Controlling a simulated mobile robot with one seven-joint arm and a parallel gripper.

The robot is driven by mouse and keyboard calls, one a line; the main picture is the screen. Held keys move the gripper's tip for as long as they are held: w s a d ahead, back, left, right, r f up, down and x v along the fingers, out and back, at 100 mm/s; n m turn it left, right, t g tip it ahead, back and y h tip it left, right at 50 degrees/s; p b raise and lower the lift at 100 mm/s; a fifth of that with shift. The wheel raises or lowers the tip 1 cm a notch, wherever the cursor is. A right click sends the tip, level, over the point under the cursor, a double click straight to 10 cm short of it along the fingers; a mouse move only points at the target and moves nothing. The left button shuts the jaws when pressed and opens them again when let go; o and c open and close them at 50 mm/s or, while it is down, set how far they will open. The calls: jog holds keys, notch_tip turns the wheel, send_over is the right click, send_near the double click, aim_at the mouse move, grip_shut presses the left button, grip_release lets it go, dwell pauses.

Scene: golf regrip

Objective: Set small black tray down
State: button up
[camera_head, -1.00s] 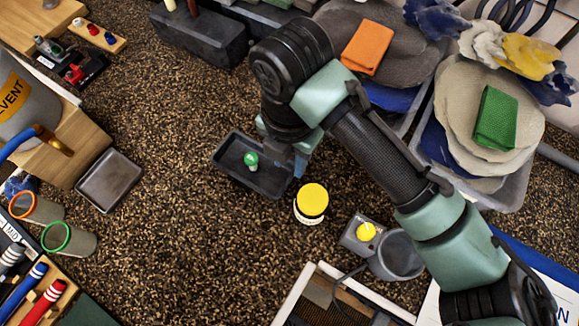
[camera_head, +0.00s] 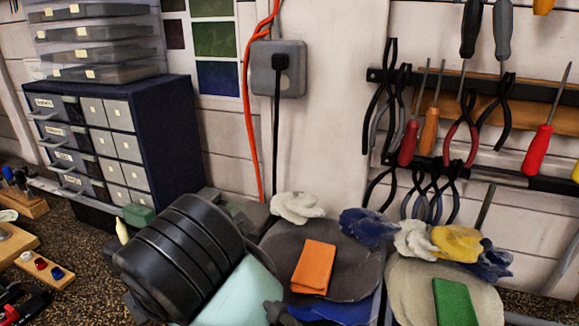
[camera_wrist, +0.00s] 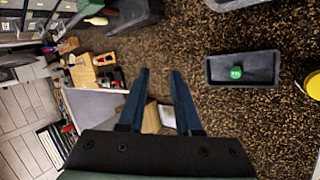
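The small black tray (camera_wrist: 262,68) lies on the speckled brown surface at the right of the wrist view. A small green-topped item (camera_wrist: 236,72) is in it. My gripper (camera_wrist: 160,72) shows two dark blue fingers with a clear gap between them; it is open and empty. It is to the left of the tray in that view and apart from it.
A yellow-lidded tub (camera_wrist: 314,85) is right of the tray. An orange cloth (camera_head: 314,266) and a green cloth (camera_head: 455,301) lie on stacked round pads at the lower right of the head view. A drawer cabinet (camera_head: 120,140) stands at the left; tools hang on the wall.

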notch_tip(320, 180, up, 23)
jog(key=w+a+m+t+y, duration=0.25)
jog(key=m+t+y, duration=0.35)
jog(key=m+t, duration=0.4)
jog(key=s+d+r+m+t+h, duration=0.3)
jog(key=d+r+m+t+h, duration=0.2)
jog(key=d+m, duration=0.4)
jog(key=s+d+r+m+t+h, duration=0.4)
jog(key=d+r+m+t+h, duration=0.2)
jog(key=d+r+m+t, duration=0.1)
jog(key=shift+d+m, duration=0.9)
jog(key=shift+d, duration=0.3)
